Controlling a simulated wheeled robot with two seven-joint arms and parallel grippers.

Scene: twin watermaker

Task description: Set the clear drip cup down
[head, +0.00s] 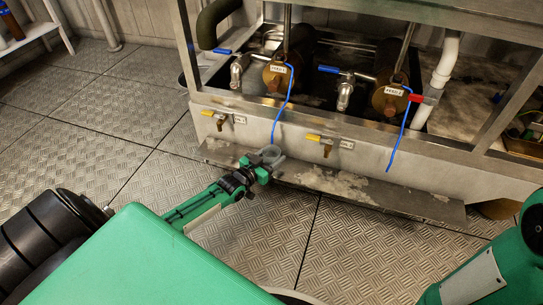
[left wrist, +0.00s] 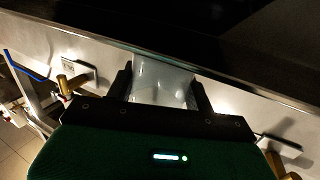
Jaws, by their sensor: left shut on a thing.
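My left gripper (head: 262,166) is shut on the clear drip cup (head: 271,153), which looks small and greyish in the head view. In the left wrist view the cup (left wrist: 162,82) sits between the two dark fingers and looks translucent. The cup is in front of the metal watermaker's front panel (head: 275,130), above or at its low front ledge (head: 350,184). I cannot tell whether it touches the ledge. My right gripper is out of view.
Two yellow-handled drain taps, a left one (head: 219,117) and a right one (head: 326,142), stick out of the front panel on either side of the cup. Blue tubes (head: 279,118) hang over the panel. The chequered metal floor (head: 90,140) on the left is clear.

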